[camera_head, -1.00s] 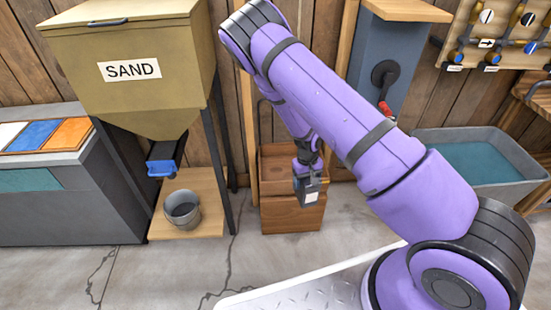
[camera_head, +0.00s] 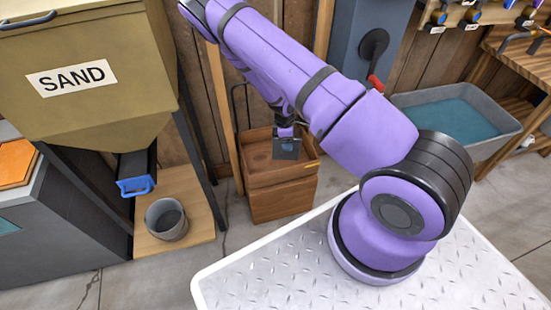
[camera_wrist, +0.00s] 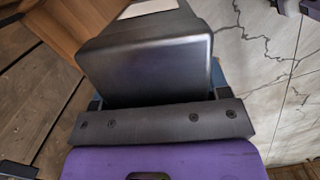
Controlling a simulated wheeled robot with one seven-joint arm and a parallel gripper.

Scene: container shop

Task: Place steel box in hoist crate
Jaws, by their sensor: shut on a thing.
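My gripper (camera_head: 286,136) hangs at the wooden hoist crate (camera_head: 262,181), in front of or over its open top in the head view; the exact depth is hard to tell. It is shut on the grey steel box (camera_wrist: 150,68), which fills the middle of the wrist view between the fingers. In the head view the box is small and dark at the gripper's end and hard to tell from the fingers. Brown wood, likely the crate (camera_wrist: 75,25), shows at upper left in the wrist view, beside the box.
A sand hopper (camera_head: 90,90) stands at the left, with a grey bucket (camera_head: 166,220) on the wooden shelf below its blue-handled chute (camera_head: 136,186). A grey basin (camera_head: 460,110) of teal liquid is at the right. Concrete floor (camera_head: 235,240) lies open in front of the crate.

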